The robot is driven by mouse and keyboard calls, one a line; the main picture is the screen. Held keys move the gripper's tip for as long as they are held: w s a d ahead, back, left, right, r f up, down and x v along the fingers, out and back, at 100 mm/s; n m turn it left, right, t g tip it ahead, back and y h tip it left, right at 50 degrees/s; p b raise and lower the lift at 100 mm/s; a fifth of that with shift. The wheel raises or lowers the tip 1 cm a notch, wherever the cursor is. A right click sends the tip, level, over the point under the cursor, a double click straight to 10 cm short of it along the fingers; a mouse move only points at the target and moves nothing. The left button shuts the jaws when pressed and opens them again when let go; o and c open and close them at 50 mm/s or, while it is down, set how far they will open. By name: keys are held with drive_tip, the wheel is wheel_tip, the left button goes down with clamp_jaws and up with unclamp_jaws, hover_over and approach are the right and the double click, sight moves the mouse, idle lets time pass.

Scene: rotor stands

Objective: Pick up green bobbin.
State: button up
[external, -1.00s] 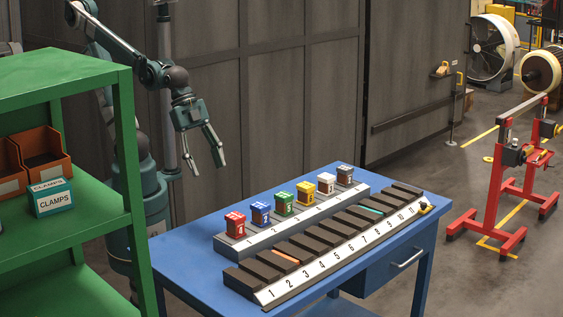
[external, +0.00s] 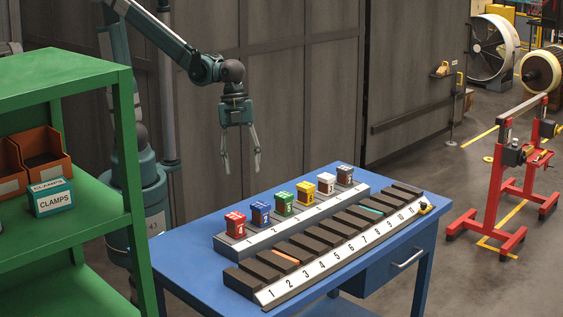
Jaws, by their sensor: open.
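The green bobbin (external: 284,203) is a small block with a green top, upright on the grey numbered rack (external: 226,247) on the blue table. It stands third from the left in the row, between a blue bobbin (external: 260,213) and a yellow bobbin (external: 304,194). My gripper (external: 241,171) hangs above the back edge of the table, fingers pointing down. It is open and empty, above and to the left of the green bobbin, apart from it.
A red bobbin (external: 235,224) stands at the row's left end; white (external: 325,183) and grey-topped (external: 345,175) ones stand at the right. A dark slotted tray with a numbered strip (external: 340,263) lies in front. A green shelf (external: 92,238) stands at the left.

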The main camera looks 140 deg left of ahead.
drive_tip(key=w+a+f+m+g+h+p, duration=0.1)
drive_tip(key=w+a+f+m+g+p, duration=0.15)
drive_tip(key=w+a+m, duration=0.4)
drive_tip(key=m+h+p, duration=0.2)
drive_tip(key=p, duration=0.1)
hover_over(286, 193)
drive_tip(key=f, duration=0.3)
drive_tip(key=a+f, duration=0.1)
drive_tip(key=f, duration=0.1)
drive_tip(key=shift+f, duration=0.1)
drive_tip(key=shift+a+f+m, duration=0.35)
drive_tip(key=shift+m, duration=0.1)
drive_tip(key=shift+f, duration=0.1)
drive_tip(key=shift+x, duration=1.25)
drive_tip(key=shift+f, duration=0.1)
drive_tip(key=shift+x, duration=2.5)
